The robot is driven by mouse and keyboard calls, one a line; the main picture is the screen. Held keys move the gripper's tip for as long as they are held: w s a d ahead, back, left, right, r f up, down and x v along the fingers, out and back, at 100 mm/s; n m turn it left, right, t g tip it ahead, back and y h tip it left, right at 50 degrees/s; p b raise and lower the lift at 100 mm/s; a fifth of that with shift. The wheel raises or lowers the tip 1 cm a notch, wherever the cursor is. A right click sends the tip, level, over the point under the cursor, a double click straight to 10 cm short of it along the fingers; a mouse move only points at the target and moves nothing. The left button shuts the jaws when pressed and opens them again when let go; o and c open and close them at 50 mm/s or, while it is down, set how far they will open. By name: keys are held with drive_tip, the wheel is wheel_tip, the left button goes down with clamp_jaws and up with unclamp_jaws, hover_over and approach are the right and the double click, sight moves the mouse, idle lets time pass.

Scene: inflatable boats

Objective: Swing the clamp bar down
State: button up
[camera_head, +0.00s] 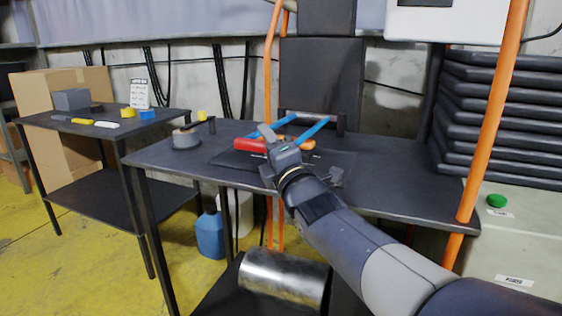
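The clamp bar seems to be the frame with two blue arms (312,130) and a dark crossbar above a dark plate (340,160) on the workbench. The arms rise at a slant, so the bar looks raised. My gripper (272,138) is over the plate, in front of the left part of the frame. One grey finger shows, pointing up and left. My wrist hides the rest, so I cannot tell whether it is open or touches the bar. A red piece (250,145) and an orange piece (305,143) lie beside and behind the gripper.
A grey round pot with a handle (186,140) stands on the workbench (400,190) at left. An orange upright pole (490,100) stands at right, before stacked dark boats (500,110). A side table (95,125) holds small blocks. The bench's right part is clear.

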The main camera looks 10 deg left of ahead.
drive_tip(key=v, duration=0.9)
drive_tip(key=shift+p, duration=0.35)
drive_tip(key=shift+c, duration=0.6)
idle(1.3)
